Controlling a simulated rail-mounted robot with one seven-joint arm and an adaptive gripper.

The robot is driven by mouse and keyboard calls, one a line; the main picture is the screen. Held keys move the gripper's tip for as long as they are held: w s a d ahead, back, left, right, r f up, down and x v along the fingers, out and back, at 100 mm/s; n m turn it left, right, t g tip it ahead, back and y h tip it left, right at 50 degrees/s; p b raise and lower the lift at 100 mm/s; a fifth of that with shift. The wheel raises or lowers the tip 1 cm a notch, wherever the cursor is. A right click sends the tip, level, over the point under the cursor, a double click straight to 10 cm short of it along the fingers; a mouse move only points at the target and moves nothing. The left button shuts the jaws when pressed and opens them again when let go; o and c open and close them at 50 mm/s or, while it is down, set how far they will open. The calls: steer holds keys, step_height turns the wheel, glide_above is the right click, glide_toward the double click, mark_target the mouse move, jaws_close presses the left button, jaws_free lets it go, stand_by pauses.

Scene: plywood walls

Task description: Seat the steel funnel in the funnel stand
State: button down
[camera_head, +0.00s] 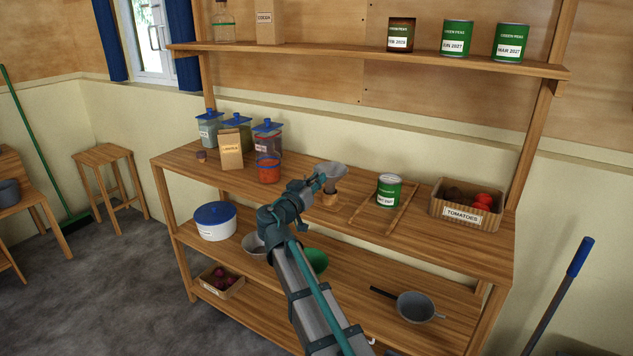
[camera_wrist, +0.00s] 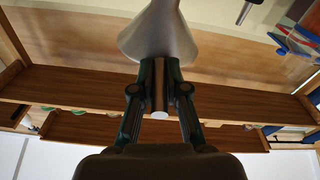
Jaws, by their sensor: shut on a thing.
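The grey steel funnel (camera_head: 334,169) is above the middle of the workbench, wide mouth up. My gripper (camera_head: 319,181) is at its near left side. In the wrist view, which looks upside down, the two fingers of my gripper (camera_wrist: 159,95) are shut on a grey cylindrical part beside the flared cone of the funnel (camera_wrist: 158,35). A small wooden piece that looks like the funnel stand (camera_head: 329,199) is on the bench directly below the funnel. I cannot tell whether the spout is inside the stand or just above it.
A tomato crate (camera_head: 466,207) is farther right. Lidded jars (camera_head: 267,150) and a brown packet (camera_head: 231,150) stand left. An upper shelf (camera_head: 370,57) holds cans.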

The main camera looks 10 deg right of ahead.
steer(key=shift+f+b, duration=1.5)
steer(key=shift+b, duration=0.65)
stand_by(0.9)
stand_by(0.4)
steer(key=c, duration=1.1)
jaws_free()
steer(key=v, duration=1.2)
